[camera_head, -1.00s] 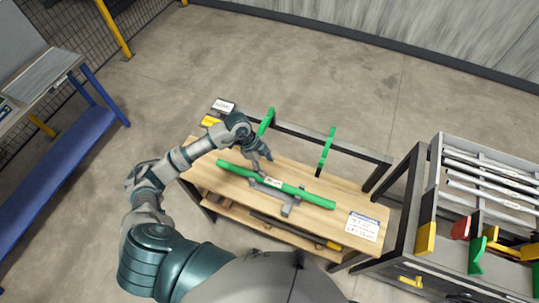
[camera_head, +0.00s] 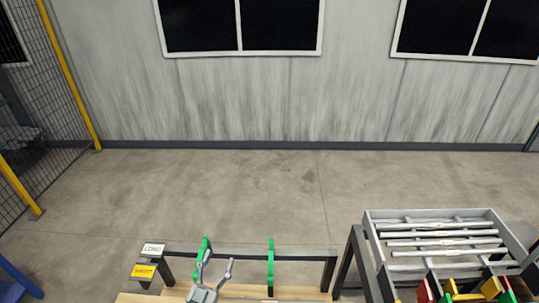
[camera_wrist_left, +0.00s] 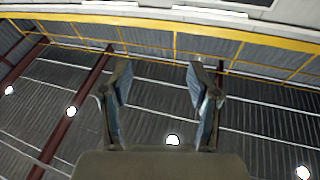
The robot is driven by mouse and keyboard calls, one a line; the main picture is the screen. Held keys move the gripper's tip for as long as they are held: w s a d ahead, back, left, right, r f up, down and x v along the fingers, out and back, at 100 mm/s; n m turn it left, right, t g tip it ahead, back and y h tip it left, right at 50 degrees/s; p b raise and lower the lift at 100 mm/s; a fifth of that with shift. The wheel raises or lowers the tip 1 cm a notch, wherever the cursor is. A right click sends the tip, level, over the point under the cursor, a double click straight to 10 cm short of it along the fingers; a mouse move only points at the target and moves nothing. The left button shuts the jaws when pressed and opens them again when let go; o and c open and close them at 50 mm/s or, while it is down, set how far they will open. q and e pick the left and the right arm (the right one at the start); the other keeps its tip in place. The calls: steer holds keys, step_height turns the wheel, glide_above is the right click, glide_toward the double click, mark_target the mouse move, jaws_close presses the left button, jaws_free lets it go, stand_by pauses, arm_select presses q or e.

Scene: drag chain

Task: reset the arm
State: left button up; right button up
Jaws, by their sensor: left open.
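My left gripper (camera_head: 217,264) is at the bottom of the head view, over the wooden table top (camera_head: 135,298). Its two fingers point up and stand apart, with nothing between them. In the left wrist view the open fingers (camera_wrist_left: 158,82) point at the roof and the space between them is empty. My right gripper is in neither view. The green bar on the table is out of view now.
Two green uprights (camera_head: 271,266) stand on a dark rail (camera_head: 300,257) behind the table; one is close beside my left gripper. A rack of metal bars (camera_head: 440,243) is at right. Small signs (camera_head: 144,271) stand at left. The floor behind is clear.

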arm_select(q)
steer(key=s+a+f+n+g+y, duration=0.35)
steer(key=s+a+f+g, duration=0.2)
steer(key=f, duration=0.45)
steer(key=s+a+f+n+g+y, duration=0.2)
steer(key=s+a+f+g+y, duration=0.3)
steer(key=f, duration=0.5)
steer(key=s+d+f+m+g+h, duration=0.25)
steer(key=s+f+g, duration=0.45)
steer(key=s, duration=0.7)
step_height(320, 180, down, 29)
steer(key=s+a, duration=0.1)
steer(key=s, duration=0.2)
steer(key=s+a+f+g+b, duration=0.1)
steer(key=s+a+f, duration=0.2)
steer(key=s+f, duration=1.1)
steer(key=shift+s+f+g+y, duration=0.15)
steer(key=shift+s+g+y, duration=0.25)
steer(key=shift+s, duration=0.6)
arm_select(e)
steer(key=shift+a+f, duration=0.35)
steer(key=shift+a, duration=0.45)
